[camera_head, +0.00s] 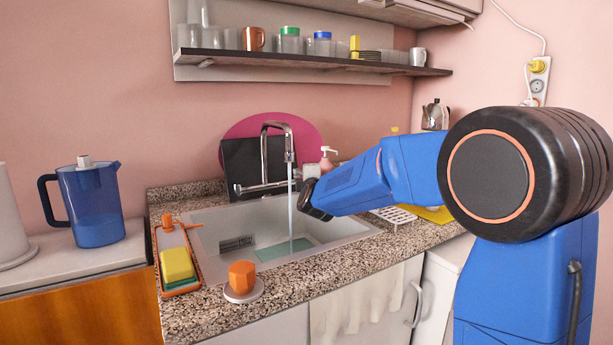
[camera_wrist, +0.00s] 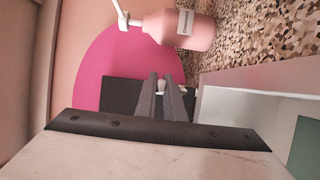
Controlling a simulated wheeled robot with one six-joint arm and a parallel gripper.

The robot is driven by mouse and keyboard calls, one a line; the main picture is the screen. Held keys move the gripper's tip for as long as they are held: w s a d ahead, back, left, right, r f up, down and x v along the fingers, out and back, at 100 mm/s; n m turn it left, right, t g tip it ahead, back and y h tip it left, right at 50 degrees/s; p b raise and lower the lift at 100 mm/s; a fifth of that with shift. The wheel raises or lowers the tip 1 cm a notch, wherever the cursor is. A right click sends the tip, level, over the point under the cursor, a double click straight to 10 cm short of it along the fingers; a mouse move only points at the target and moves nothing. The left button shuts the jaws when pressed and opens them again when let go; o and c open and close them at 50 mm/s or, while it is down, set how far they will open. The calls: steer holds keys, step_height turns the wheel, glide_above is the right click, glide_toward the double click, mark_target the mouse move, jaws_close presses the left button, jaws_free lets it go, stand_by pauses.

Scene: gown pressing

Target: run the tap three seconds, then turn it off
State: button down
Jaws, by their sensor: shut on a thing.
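The chrome tap (camera_head: 265,155) stands behind the sink, and a thin stream of water (camera_head: 290,210) falls from its spout into the basin. My gripper (camera_head: 307,192) reaches in from the right, just right of the stream. In the wrist view my gripper (camera_wrist: 166,84) has its two dark fingers close together. A small pale, shiny bit shows between and beside their tips, which I take as the tap handle (camera_wrist: 160,88). Most of the handle is hidden behind the fingers.
The sink (camera_head: 215,225) has a green mat in it. A pink soap bottle (camera_head: 326,162) stands behind my gripper; it is close in the wrist view (camera_wrist: 190,30). A pink disc (camera_head: 240,128) and dark board (camera_head: 243,160) lean behind the tap. A blue jug (camera_head: 95,210) stands left.

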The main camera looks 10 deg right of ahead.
steer(key=c, duration=1.9)
jaws_free()
steer(key=shift+o, duration=0.2)
steer(key=s+a, duration=0.1)
steer(key=s, duration=1.6)
steer(key=shift+s+a, duration=0.15)
steer(key=shift+a, duration=0.2)
